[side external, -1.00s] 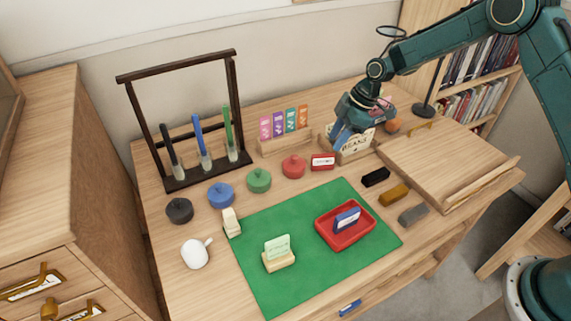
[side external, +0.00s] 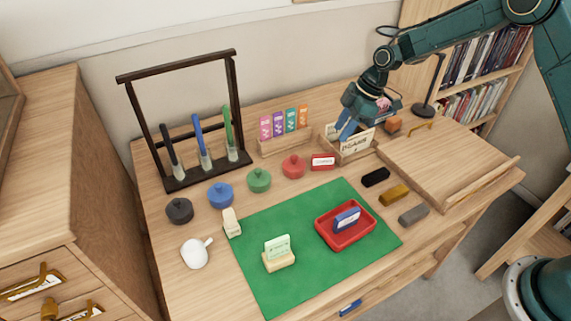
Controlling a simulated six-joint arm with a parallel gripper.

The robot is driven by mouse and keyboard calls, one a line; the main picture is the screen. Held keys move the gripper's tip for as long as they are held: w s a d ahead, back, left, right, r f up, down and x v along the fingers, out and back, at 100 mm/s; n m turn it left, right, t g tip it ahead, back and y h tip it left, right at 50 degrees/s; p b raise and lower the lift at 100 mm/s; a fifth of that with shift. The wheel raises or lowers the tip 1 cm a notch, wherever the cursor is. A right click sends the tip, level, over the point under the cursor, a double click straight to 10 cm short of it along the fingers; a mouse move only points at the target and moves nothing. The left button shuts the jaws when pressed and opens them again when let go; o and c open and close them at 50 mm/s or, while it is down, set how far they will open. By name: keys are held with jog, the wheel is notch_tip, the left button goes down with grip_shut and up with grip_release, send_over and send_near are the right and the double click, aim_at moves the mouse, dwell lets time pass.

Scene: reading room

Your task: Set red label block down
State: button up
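A red label block (side external: 323,162) with a white face rests on the wooden table, just right of the red lidded pot (side external: 293,166). My gripper (side external: 347,131) points down over the small wooden box with a lettered front (side external: 357,145), behind and to the right of the red block, apart from it. Its blue fingers partly overlap the box in this view. The gap between the fingertips is too small to make out, and I see no red block between them. A blue label block (side external: 347,219) stands in the red tray (side external: 331,239) on the green mat (side external: 300,220).
Black (side external: 375,177), yellow (side external: 396,194) and grey (side external: 413,214) blocks lie right of the mat. A rack of coloured cards (side external: 285,125) stands left of my gripper. A sloped wooden desk (side external: 450,165) is at right.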

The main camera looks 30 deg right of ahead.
jog(key=s+d+r+m+t+h, duration=0.1)
jog(key=s+r+m, duration=0.2)
jog(key=s+r, duration=0.55)
jog(key=s+r+m+t+h, duration=0.1)
jog(key=s+r+m, duration=0.2)
jog(key=s+r, duration=0.55)
jog(key=s+d+r+m+t+h, duration=0.1)
jog(key=s+r+m, duration=0.2)
jog(key=s, duration=0.7)
jog(key=s+d+r+m+h, duration=0.1)
jog(key=s+d+r+m, duration=0.1)
jog(key=s, duration=0.8)
jog(key=shift+s+r+m+t, duration=0.2)
jog(key=shift+r+m+t, duration=0.3)
jog(key=shift+m, duration=0.7)
